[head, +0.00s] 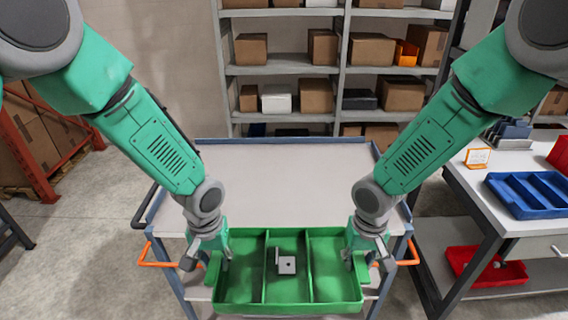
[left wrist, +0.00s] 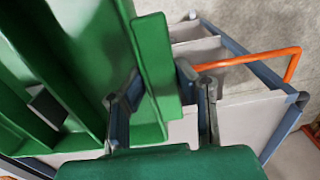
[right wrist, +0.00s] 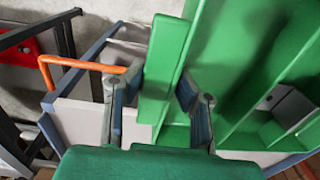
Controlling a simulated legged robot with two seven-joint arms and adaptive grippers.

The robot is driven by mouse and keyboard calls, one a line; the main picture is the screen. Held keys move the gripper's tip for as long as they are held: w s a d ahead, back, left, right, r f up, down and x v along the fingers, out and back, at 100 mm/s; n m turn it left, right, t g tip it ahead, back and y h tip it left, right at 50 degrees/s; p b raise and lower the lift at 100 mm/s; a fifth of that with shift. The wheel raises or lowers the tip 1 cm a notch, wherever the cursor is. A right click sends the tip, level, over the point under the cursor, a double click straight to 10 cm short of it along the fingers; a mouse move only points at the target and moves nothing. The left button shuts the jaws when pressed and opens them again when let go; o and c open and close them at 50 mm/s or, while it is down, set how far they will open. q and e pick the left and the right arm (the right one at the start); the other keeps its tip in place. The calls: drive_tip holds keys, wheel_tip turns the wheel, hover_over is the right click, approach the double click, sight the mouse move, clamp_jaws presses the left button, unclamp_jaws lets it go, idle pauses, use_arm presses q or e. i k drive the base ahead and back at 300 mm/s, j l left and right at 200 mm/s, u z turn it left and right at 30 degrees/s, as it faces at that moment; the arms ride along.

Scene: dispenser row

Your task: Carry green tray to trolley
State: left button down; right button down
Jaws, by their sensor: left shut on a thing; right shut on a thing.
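The green tray (head: 338,290) has three compartments. A small grey and white part (head: 287,265) lies in its middle compartment. My left gripper (head: 222,262) is shut on the tray's left end, and the left wrist view shows its fingers (left wrist: 160,112) on either side of the green wall (left wrist: 152,60). My right gripper (head: 350,258) is shut on the right end, with its fingers (right wrist: 155,105) around the wall (right wrist: 163,62) in the right wrist view. The trolley (head: 285,170) has a bare light top and blue-grey edges. The tray is at its near edge, overlapping it in the head view; the height gap cannot be told.
The trolley has orange handles (head: 150,262) at its sides. A table at the right carries a blue tray (head: 535,195), with a red bin (head: 485,268) on its lower shelf. Shelves with boxes (head: 372,50) stand behind. The trolley top is clear.

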sight(282, 190)
drive_tip(key=i, duration=1.15)
